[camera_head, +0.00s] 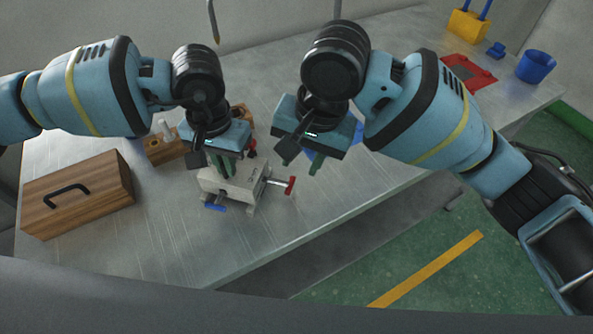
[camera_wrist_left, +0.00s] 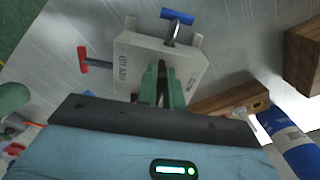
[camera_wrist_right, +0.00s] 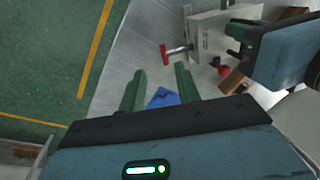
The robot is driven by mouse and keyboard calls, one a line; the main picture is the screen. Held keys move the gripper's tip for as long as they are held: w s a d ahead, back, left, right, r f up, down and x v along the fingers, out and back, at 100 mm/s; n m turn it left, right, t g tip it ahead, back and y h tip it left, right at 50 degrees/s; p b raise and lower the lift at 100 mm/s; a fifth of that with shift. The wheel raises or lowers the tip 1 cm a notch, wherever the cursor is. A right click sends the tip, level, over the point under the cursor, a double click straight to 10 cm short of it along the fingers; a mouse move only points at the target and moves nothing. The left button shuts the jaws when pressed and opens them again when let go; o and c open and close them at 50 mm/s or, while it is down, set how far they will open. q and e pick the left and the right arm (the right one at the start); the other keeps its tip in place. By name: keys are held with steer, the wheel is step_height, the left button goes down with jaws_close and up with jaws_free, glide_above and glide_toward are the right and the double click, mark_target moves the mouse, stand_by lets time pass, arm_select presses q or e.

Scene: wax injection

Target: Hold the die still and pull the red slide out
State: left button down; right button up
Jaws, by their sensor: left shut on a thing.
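The die (camera_head: 234,182) is a pale grey metal block on the table; it also shows in the left wrist view (camera_wrist_left: 135,65) and the right wrist view (camera_wrist_right: 209,36). The red slide (camera_head: 290,186) sticks out of its right side as a T-handle on a rod, seen too in the right wrist view (camera_wrist_right: 164,54). A blue T-handle (camera_head: 215,207) is at its front, and a red knob (camera_head: 252,147) at its back. My left gripper (camera_wrist_left: 163,92) is shut on the die from above. My right gripper (camera_wrist_right: 158,82) is open and empty, above and apart from the red handle.
A wooden box with a black handle (camera_head: 78,194) stands at the left. A small wooden block (camera_head: 163,150) is behind the die. A blue object (camera_wrist_right: 163,97) lies below my right gripper. A red tray (camera_head: 468,72) and blue cup (camera_head: 536,66) are far right. The table's front right is bare.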

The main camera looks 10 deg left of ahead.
steer(key=shift+d+r, duration=0.25)
steer(key=shift+r, duration=1)
arm_select(q)
steer(key=c, duration=1.5)
jaws_free()
steer(key=shift+o, duration=0.2)
steer(key=shift+r, duration=0.1)
step_height(320, 180, up, 12)
